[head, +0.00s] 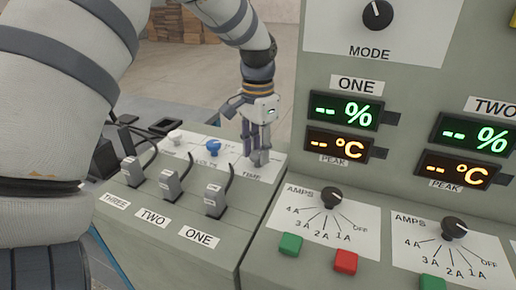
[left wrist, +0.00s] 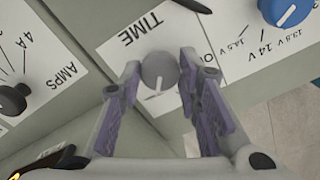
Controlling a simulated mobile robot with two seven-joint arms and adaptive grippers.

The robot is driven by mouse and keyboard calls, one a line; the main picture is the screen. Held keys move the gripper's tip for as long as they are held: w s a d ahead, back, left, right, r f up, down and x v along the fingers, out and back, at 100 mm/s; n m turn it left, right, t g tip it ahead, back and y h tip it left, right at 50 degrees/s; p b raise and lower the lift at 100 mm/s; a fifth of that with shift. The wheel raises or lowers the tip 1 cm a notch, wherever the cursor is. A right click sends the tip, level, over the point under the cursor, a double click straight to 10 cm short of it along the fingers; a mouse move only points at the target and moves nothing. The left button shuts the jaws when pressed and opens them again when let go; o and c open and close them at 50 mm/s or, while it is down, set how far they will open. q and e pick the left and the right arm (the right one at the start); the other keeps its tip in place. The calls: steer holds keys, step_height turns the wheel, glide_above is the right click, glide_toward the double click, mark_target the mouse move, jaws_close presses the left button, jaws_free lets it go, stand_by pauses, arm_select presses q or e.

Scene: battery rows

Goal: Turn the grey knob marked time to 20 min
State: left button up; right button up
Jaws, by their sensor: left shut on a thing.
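The grey time knob (left wrist: 158,74) sits on a white plate labelled TIME (left wrist: 140,28) in the left wrist view. A white pointer line shows on its face; the scale marks around it are hidden, so its setting cannot be read. My left gripper (left wrist: 160,85) is shut on the knob, one purple-grey finger on each side. In the head view my left gripper (head: 259,160) reaches down onto the sloped panel above the TIME label (head: 251,176) and hides the knob. My right gripper is not in view.
A blue volts knob (head: 213,147) and a white knob (head: 175,138) stand left of the gripper. Black-cabled connectors (head: 216,200) rise in front. The upright panel with displays (head: 343,110) and black amps knobs (head: 332,197) stands close on the right.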

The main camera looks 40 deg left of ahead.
mark_target(258, 154)
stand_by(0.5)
arm_select(q)
steer(key=o, duration=1.1)
steer(key=shift+o, duration=0.2)
step_height(258, 154, up, 12)
